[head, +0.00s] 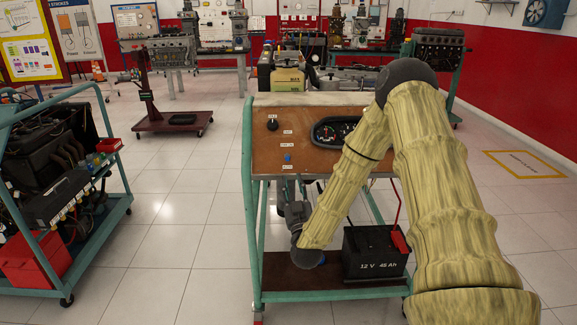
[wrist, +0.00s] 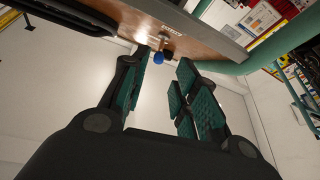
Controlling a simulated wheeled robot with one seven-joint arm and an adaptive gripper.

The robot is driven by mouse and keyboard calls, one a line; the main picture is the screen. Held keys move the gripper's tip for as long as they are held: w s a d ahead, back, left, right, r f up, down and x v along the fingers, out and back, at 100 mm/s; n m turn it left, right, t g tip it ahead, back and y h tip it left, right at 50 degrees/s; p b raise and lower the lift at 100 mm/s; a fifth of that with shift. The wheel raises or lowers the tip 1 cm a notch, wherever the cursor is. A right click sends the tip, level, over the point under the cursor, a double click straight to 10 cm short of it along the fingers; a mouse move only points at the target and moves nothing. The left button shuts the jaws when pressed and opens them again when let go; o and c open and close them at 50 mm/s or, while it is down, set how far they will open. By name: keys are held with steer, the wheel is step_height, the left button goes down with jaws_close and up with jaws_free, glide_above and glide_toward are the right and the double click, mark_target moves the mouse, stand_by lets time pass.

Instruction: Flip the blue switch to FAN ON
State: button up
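The blue switch (head: 287,157) is a small knob low on the brown wooden panel (head: 262,150) of the green-framed engine trainer. In the wrist view the blue switch (wrist: 158,58) shows just beyond the fingertips, between the two fingers, close to the left one. My gripper (wrist: 164,64) is open, its green-padded fingers apart, with nothing held. In the head view my gripper (head: 292,184) is just below the panel's lower edge, under the switch, partly hard to make out. The switch's exact lever position is too small to tell.
A black knob (head: 272,124) and a gauge cluster (head: 334,131) are on the same panel. A 12 V battery (head: 373,254) stands on the trainer's lower shelf. Another trainer cart (head: 60,190) stands at left. Tiled floor between them is clear.

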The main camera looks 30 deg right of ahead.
mark_target(287, 157)
steer(key=x, duration=0.9)
steer(key=shift+w+p, duration=0.2)
steer(key=shift+p, duration=0.15)
jaws_close()
